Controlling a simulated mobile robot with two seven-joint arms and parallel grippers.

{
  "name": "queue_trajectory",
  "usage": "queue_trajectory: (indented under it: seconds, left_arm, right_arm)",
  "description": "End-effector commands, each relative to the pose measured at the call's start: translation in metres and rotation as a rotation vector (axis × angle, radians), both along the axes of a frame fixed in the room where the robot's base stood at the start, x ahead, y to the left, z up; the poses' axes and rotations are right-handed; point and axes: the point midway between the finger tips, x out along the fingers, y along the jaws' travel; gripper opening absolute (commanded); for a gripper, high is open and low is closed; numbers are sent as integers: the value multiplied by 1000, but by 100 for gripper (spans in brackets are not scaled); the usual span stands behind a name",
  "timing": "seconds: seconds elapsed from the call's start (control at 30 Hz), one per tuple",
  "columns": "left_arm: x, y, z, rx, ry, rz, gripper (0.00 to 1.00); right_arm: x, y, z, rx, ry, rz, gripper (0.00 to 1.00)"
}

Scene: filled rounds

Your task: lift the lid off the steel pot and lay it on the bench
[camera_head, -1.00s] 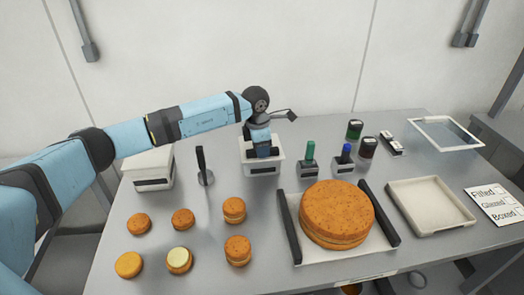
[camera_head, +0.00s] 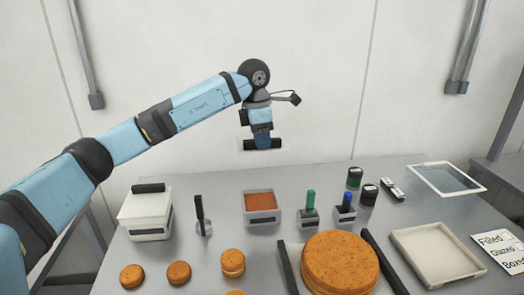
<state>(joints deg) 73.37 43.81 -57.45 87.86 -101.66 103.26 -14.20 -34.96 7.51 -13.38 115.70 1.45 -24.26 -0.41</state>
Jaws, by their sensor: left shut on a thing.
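My left gripper (camera_head: 262,139) is above the bench, shut on a thin pale lid (camera_head: 264,151) with a dark handle, seen nearly edge-on. The lid hangs level, well clear of the open container below. That container (camera_head: 262,217) is a small pale square tub with a dark label on its front and orange-red filling inside; no round steel pot shows. The bench (camera_head: 220,225) is grey. My right gripper is out of view.
A lidded white tub (camera_head: 146,212) stands at left, beside an upright black-handled tool (camera_head: 200,215). Green-topped (camera_head: 310,198) and blue-topped (camera_head: 347,200) tools stand at right. Small cakes (camera_head: 178,272) and a large cake (camera_head: 340,262) are in front. A pale tray (camera_head: 405,238) lies right.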

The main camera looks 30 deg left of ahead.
Motion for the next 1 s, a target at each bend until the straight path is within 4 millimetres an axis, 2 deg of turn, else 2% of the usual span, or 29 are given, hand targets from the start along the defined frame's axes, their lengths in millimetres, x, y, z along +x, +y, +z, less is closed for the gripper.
queue_trajectory:
  seconds: [0.1, 0.6, 1.0]
  left_arm:
    - [0, 0, 12, 0, -1, 0, 0]
    - [0, 0, 46, 0, -1, 0, 0]
    - [0, 0, 47, 0, -1, 0, 0]
  right_arm:
    - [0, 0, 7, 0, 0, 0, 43]
    - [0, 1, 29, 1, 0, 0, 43]
    - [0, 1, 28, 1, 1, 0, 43]
